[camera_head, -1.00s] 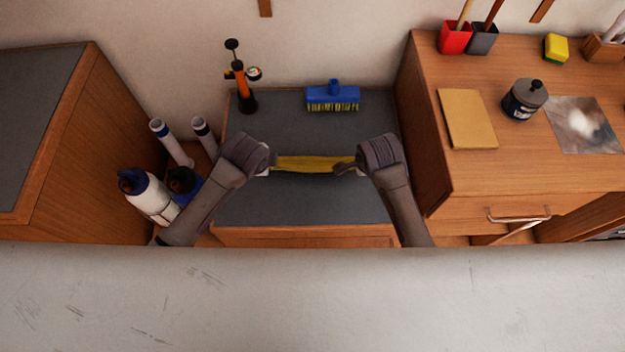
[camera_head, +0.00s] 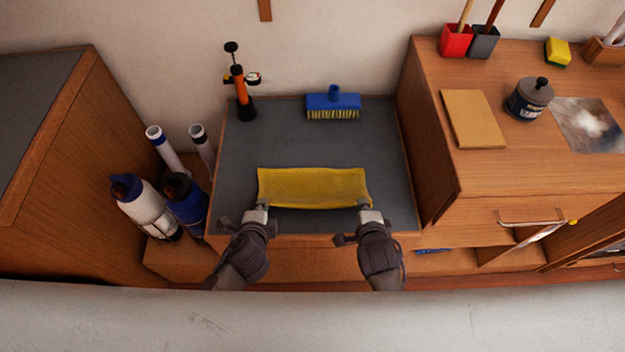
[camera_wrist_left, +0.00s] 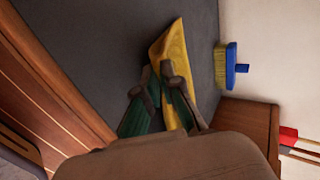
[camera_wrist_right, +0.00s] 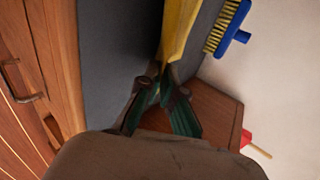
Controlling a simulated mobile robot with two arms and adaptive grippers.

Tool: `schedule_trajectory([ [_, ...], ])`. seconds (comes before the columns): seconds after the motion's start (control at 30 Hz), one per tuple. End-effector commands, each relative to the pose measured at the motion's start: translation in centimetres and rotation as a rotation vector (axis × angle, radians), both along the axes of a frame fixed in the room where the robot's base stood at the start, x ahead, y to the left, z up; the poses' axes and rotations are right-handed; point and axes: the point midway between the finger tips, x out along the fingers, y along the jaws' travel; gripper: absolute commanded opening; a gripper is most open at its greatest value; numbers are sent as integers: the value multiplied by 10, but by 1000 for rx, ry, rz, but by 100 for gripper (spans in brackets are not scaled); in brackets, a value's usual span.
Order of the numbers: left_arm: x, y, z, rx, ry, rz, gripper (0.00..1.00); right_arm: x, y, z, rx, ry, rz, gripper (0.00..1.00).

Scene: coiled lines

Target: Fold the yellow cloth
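The yellow cloth (camera_head: 313,187) is a wide strip over the dark grey top of the low cabinet (camera_head: 240,150). A dark band shows under its near edge. My left gripper (camera_head: 258,210) is at its near left corner and my right gripper (camera_head: 370,212) at its near right corner. In the left wrist view the cloth (camera_wrist_left: 177,60) runs in between my left fingers (camera_wrist_left: 155,82), which look shut on it. In the right wrist view the cloth (camera_wrist_right: 178,30) narrows between my right fingers (camera_wrist_right: 163,86), which also look shut on it. The exact pinch points are partly hidden.
A blue brush (camera_head: 333,104) and an orange pump (camera_head: 241,90) stand at the back of the low top. Bottles (camera_head: 148,207) and white tubes (camera_head: 165,150) stand left of it. A taller wooden cabinet (camera_head: 428,150) rises on the right.

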Motion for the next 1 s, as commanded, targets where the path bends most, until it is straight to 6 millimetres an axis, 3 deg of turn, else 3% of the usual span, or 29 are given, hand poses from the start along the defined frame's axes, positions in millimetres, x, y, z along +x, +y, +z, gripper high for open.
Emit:
schedule_trajectory([
  [0.13, 0, 0, 0, 0, 1, 0, 0, 0, 0, 0, 0, 1, 0, 0],
  [0.2, 0, 0, 0, 1, 1, 1, 16, 0, 0, 0, 0, 1, 0, 16],
  [0.4, 0, 0, 0, 1, 1, 1, 46, 0, 0, 0, 1, 1, -1, 46],
  [0.7, -1, 0, 4, 0, 1, 0, 46, -1, 0, 4, 2, 2, -1, 46],
  [1.0, -23, 0, 43, -1, 2, -1, 46, -23, 1, 43, 4, 3, -3, 46],
])
